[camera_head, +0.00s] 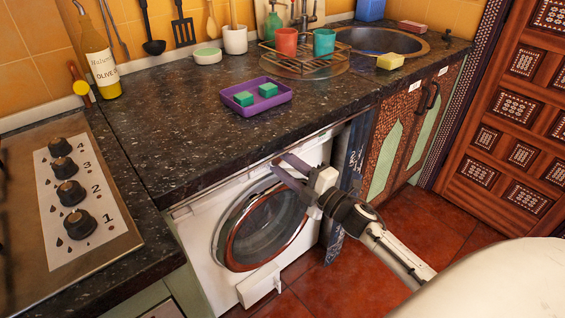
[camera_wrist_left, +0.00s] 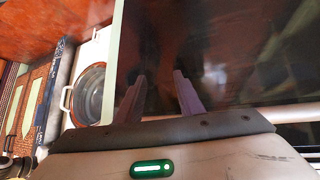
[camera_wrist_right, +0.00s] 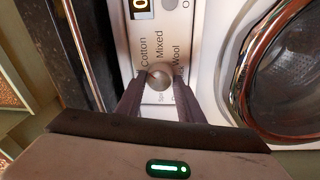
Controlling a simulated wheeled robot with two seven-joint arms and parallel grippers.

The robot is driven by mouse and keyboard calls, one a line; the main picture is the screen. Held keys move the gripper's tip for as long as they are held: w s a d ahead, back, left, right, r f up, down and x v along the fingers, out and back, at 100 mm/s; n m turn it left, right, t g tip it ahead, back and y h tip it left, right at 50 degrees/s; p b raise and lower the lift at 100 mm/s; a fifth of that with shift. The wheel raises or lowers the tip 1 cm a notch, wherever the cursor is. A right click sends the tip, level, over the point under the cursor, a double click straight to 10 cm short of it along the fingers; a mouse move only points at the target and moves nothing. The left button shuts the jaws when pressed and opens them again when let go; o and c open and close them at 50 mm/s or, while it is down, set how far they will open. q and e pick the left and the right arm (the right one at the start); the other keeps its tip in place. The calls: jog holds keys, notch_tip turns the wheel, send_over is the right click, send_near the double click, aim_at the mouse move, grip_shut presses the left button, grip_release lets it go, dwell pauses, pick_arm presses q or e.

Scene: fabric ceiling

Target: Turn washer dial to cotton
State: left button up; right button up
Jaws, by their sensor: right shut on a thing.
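The white washer (camera_head: 200,232) stands under the dark counter, with its round copper-rimmed door (camera_head: 262,225) shut. In the right wrist view its panel (camera_wrist_right: 152,22) carries the words Cotton, Mixed and Wool above a round silvery dial (camera_wrist_right: 159,74). My right gripper (camera_wrist_right: 157,80) has one finger on each side of the dial and is shut on it. In the head view my right gripper (camera_head: 285,166) is at the washer's upper right, and the dial is hidden there. Which word the dial points at, I cannot tell. My left gripper (camera_wrist_left: 160,76) is open and empty, out of the head view.
The counter (camera_head: 180,130) overhangs the panel closely. On it are a purple tray (camera_head: 275,102) with green blocks, a wire rack (camera_head: 290,66) with cups and an oil bottle (camera_head: 98,60). A stove (camera_head: 50,215) is at left, and a sink (camera_head: 375,41) at the back right.

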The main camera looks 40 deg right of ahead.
dwell(0.4)
jog(key=o, duration=1.1)
jog(key=shift+c, duration=0.2)
jog(key=shift+s, duration=0.1)
jog(key=s+d, duration=0.1)
jog(key=s, duration=0.9)
jog(key=shift+d+f, duration=0.3)
jog(key=shift+f, duration=0.1)
